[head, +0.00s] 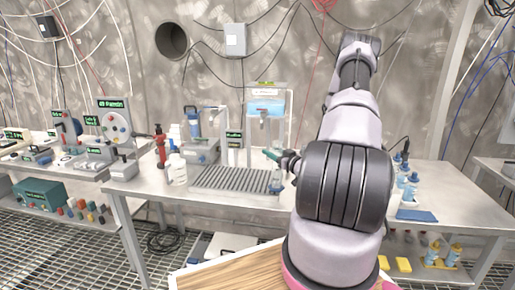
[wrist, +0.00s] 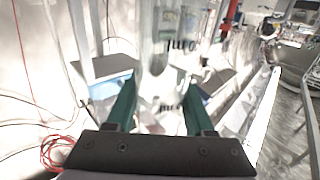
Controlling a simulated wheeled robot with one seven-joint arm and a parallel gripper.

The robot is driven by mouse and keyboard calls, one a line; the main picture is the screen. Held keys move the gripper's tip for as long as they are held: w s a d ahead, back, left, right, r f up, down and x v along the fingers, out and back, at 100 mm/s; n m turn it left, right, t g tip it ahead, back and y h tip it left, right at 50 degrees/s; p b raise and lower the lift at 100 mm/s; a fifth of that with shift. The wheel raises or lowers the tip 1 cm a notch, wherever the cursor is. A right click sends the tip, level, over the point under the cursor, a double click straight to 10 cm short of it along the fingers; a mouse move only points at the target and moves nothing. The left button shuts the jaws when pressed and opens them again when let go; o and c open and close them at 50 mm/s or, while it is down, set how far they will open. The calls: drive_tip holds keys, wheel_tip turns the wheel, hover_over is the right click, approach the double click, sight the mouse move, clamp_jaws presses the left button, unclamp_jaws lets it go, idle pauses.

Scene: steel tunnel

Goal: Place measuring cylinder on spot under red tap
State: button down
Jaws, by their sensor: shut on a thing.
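My gripper (head: 275,157) has green fingers and is shut on a clear measuring cylinder (head: 275,181). It holds the cylinder roughly upright at the right end of a ribbed metal drip tray (head: 225,181). In the wrist view the cylinder (wrist: 163,70), with dark markings, stands between the green fingers of my gripper (wrist: 160,108). I cannot tell whether its base touches the tray. A clear tank with blue water (head: 265,106) stands behind, with a small tap whose colour I cannot make out. The spot under a red tap is not distinguishable.
A red upright fitting (head: 160,150) and white bottles (head: 177,166) stand left of the tray. A dispenser (head: 203,125) is behind it. My arm hides the bench's middle right. Blue-capped bottles (head: 408,182) and a blue mat (head: 417,215) lie at the right.

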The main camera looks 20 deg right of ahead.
drive_tip(key=w+a+f, duration=0.1)
drive_tip(key=w+a, duration=0.1)
drive_tip(key=w, duration=0.8)
drive_tip(key=shift+w+f, duration=0.25)
drive_tip(key=shift+w, duration=0.05)
drive_tip(key=shift+f, duration=0.15)
drive_tip(key=shift+c, duration=1.4)
unclamp_jaws()
drive_tip(key=s+d, duration=0.2)
drive_tip(key=s, duration=1)
